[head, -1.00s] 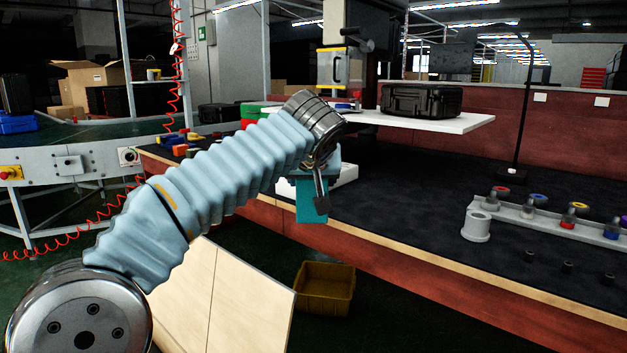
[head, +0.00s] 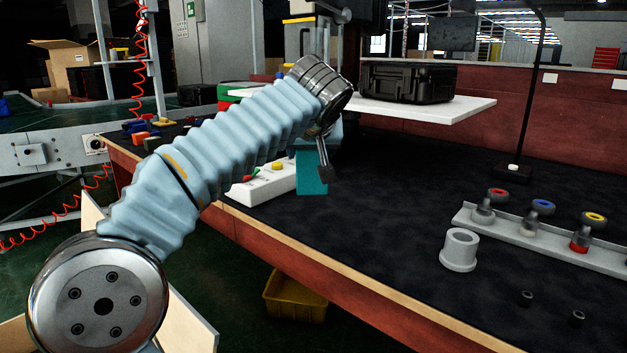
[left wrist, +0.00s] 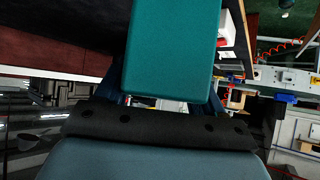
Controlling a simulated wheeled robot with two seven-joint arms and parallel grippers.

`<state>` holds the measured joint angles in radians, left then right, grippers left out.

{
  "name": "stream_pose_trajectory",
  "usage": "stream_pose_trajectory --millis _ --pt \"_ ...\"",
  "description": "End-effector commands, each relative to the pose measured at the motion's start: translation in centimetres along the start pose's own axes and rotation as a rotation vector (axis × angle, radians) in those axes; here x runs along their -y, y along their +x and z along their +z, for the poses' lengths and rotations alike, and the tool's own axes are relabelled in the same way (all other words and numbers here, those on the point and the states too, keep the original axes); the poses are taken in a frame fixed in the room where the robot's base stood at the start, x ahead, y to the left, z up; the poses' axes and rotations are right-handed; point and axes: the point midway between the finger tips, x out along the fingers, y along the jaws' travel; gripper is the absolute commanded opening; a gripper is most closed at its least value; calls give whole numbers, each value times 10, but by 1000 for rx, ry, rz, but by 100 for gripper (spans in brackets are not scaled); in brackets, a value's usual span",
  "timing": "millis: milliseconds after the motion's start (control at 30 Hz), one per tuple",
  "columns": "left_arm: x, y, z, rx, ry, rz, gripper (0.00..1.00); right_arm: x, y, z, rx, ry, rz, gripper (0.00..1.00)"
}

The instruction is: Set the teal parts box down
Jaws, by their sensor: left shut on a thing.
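The teal parts box (head: 311,174) hangs from my left gripper (head: 322,150) in the head view, partly hidden behind the fingers and wrist. It appears over the dark workbench top (head: 400,200), near its front edge; I cannot tell whether it touches the surface. In the left wrist view the teal box (left wrist: 172,45) fills the upper middle, with my left gripper (left wrist: 170,98) shut on it. My right gripper is in neither view.
A white control box (head: 262,185) with coloured buttons sits just left of the teal box. A black case (head: 408,82) rests on a white shelf (head: 440,110). A grey cylinder (head: 460,250) and a rack (head: 520,235) stand at right. A yellow bin (head: 295,297) is below the bench.

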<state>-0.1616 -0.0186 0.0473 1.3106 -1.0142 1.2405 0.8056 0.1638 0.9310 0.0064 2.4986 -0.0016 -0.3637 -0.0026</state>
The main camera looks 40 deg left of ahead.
Motion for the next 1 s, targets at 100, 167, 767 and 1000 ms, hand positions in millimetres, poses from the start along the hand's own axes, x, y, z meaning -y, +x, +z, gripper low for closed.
stream_pose_trajectory --millis 100,167,767,1000 --pt "-27 25 -1 2 5 -1 20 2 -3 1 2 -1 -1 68" --pt "-40 38 -2 1 4 -1 20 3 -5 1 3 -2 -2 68" --pt "-96 118 31 0 3 -1 20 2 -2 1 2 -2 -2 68" --pt "-95 133 52 -2 0 1 20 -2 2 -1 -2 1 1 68"
